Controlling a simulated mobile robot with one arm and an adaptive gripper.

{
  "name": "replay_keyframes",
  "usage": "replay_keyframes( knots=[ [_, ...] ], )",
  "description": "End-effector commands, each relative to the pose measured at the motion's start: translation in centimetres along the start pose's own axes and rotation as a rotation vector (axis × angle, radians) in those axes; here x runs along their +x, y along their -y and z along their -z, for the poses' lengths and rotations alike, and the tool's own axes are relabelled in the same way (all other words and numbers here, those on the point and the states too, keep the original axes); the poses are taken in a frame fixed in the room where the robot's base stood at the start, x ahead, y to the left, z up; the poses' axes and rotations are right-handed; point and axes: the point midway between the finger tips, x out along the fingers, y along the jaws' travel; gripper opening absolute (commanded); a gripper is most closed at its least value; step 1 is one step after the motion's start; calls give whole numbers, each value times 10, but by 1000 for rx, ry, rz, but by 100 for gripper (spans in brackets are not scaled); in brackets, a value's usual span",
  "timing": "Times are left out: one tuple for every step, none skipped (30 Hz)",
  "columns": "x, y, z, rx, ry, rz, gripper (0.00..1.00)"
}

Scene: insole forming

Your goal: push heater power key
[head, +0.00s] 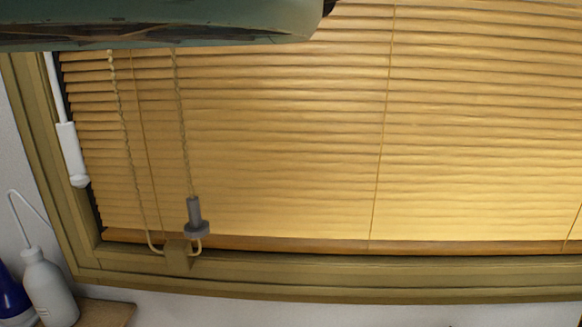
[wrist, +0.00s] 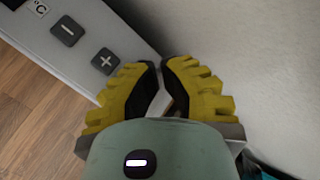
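In the wrist view a light grey control panel (wrist: 125,45) shows at the upper left. It has a dark minus key (wrist: 67,31), a dark plus key (wrist: 104,61) and part of a °C marking. No key with a power sign can be made out. My gripper (wrist: 159,66) has yellow ribbed fingers with black pads. Its fingertips are drawn together with nothing seen held between them. The tips are just right of the plus key in the picture; I cannot tell how far they are from the panel. The head view does not show the panel or the fingers.
A pale wall or surface (wrist: 260,50) fills the right of the wrist view, and wooden floor (wrist: 30,100) shows at left. The head view shows a window with closed blinds (head: 280,150), a hanging cord, and a grey bottle (head: 50,288) beside a blue one (head: 12,300).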

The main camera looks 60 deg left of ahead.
Motion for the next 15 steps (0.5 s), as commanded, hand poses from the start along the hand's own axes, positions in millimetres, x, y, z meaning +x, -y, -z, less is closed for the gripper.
replay_keyframes(
  knots=[
    [0, 0, 1, 2, -1, 1, 0],
    [0, 0, 1, 2, -1, 1, 0],
    [1, -1, 2, 2, -1, 1, 0],
    [1, -1, 2, 2, -1, 1, 0],
    [1, -1, 2, 2, -2, 1, 0],
    [1, -1, 2, 2, -2, 1, 0],
    [1, 0, 2, 2, -2, 1, 0],
    [0, 0, 2, 2, -2, 1, 0],
    [0, 0, 1, 2, -2, 1, 0],
    [-1, 0, 1, 2, -2, 1, 0],
    [-2, 1, 0, 2, -2, 1, 0],
    [-3, 2, 0, 3, -2, 1, 0],
    [-4, 3, -1, 3, -2, 1, 0],
    [-5, 3, -2, 3, -3, 1, 0],
    [-6, 4, -3, 3, -3, 1, 0]
  ],
)
